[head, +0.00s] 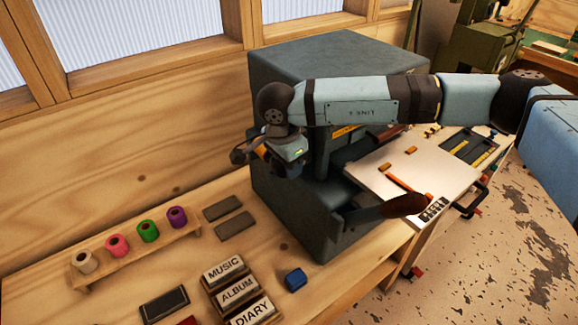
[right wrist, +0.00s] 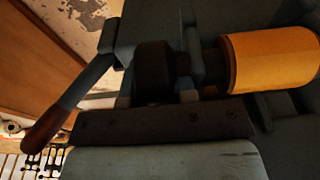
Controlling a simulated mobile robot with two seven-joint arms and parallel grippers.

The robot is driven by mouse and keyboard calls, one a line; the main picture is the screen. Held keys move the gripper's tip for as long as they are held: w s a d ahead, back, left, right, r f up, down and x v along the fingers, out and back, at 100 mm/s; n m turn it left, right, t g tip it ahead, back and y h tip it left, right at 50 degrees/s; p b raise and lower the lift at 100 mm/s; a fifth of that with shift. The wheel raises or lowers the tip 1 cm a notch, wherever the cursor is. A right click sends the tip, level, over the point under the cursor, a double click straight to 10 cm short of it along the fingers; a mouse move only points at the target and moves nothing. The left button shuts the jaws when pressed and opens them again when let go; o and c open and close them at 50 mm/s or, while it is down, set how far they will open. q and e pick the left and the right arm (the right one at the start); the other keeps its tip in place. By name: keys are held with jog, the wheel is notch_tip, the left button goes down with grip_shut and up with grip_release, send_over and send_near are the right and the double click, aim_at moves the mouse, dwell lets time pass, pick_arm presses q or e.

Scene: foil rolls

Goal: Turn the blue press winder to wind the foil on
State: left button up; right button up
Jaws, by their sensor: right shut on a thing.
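The blue press (head: 345,52) is a large dark blue-grey machine on the wooden bench. In the right wrist view, its winder (right wrist: 153,70) is a dark round knob. The gold-orange foil roll (right wrist: 268,60) sits on the same axle, to the right of the knob. My right gripper (right wrist: 156,97) is shut on the winder, with a finger at either side of it. In the head view, my right gripper (head: 262,153) is at the press's left side, where it hides the winder and most of the foil. My left gripper is not in view.
The press lever's brown grip (head: 403,205) sticks out in front. A rack (head: 135,247) holds several coloured foil rolls at the left. MUSIC, ALBUM and DIARY blocks (head: 238,291) and a small blue block (head: 296,279) lie before the press. A white board (head: 432,172) is at the right.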

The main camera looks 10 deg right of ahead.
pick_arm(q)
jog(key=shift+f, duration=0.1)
pick_arm(e)
jog(key=o, duration=0.9)
pick_arm(q)
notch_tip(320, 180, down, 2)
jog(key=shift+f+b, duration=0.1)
jog(key=shift+b, duration=1.05)
pick_arm(e)
jog(key=r, duration=0.4)
jog(key=a+r, duration=0.1)
jog(key=r, duration=0.4)
jog(key=s+a+r, duration=0.1)
jog(key=r, duration=0.3)
jog(key=shift+r, duration=0.35)
jog(key=shift+o, duration=0.6)
